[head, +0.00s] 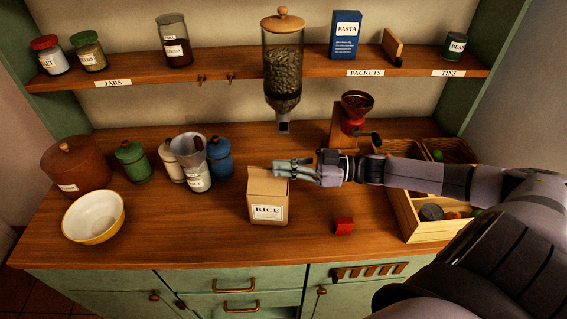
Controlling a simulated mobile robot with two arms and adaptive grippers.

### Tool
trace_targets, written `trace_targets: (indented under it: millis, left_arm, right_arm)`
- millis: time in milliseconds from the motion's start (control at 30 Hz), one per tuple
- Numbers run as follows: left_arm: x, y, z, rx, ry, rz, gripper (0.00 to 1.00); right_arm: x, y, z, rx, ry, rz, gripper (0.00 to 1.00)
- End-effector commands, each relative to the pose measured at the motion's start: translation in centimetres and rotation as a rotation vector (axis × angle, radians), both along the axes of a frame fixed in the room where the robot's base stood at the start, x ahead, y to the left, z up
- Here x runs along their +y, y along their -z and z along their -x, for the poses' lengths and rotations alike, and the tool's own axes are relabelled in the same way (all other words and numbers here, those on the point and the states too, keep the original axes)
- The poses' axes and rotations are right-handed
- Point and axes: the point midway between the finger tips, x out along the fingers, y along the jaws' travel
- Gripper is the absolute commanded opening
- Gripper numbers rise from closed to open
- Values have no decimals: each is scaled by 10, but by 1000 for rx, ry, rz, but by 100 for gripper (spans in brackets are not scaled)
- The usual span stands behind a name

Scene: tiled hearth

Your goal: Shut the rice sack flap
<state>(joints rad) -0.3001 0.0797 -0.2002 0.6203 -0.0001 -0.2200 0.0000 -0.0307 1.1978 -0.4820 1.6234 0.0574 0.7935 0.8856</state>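The rice sack (267,206) is a tan paper bag with a white RICE label. It stands upright on the wooden counter, near the middle. A plain tan panel shows at its top; whether this is the flap folded down or still raised I cannot tell. My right gripper (283,169) reaches in from the right, with its fingers level at the top of the sack. The fingertips overlap the sack's upper back edge in the picture, and contact is unclear. The gap between the fingers is too small to judge. My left gripper is out of the view.
A coffee grinder (352,124) stands behind my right gripper. Canisters, a glass jug (195,172) and a yellow bowl (93,217) are to the left. A dispenser (283,70) hangs above.

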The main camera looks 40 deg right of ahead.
Motion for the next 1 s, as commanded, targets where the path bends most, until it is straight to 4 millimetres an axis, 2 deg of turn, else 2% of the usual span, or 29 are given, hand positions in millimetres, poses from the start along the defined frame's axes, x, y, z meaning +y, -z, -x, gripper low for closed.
trace_targets:
  millis: [567, 900, 1000]
  left_arm:
    - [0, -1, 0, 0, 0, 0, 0]
    - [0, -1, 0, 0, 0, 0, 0]
    - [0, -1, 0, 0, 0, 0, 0]
  right_arm:
    - [-1, 4, 0, 32, 2, -19, 0]
    - [0, 3, 0, 30, 1, -19, 23]
    - [0, 3, 0, 29, 1, -20, 24]
